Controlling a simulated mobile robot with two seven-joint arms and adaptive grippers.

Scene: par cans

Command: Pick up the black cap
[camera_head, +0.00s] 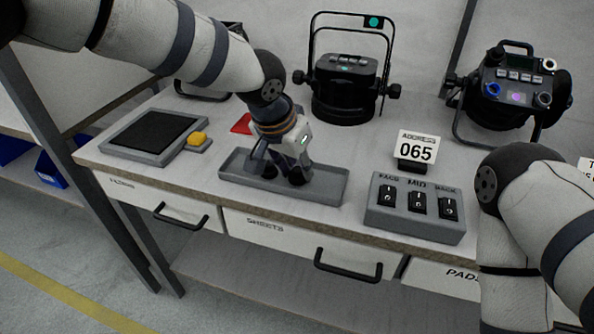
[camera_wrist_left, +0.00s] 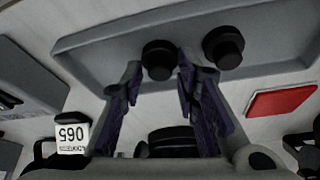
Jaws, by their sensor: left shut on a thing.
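Two black caps are at the long grey tray (camera_head: 325,190) on the bench. In the left wrist view, one black cap (camera_wrist_left: 158,55) is between the fingertips of my left gripper (camera_wrist_left: 160,76), which is shut on it. The other black cap (camera_wrist_left: 223,45) stands beside it in the tray, apart from the fingers. In the head view my left gripper (camera_head: 285,176) points down into the tray and partly hides both caps. I cannot tell whether the held cap touches the tray floor. My right arm shows at the right, but its gripper is out of view.
A switch box (camera_head: 415,210) and a 065 address card (camera_head: 416,148) stand right of the tray. A dark-screened pad (camera_head: 150,133) and yellow block (camera_head: 198,139) lie left. A red piece (camera_head: 242,124) and black par cans (camera_head: 345,88) are behind.

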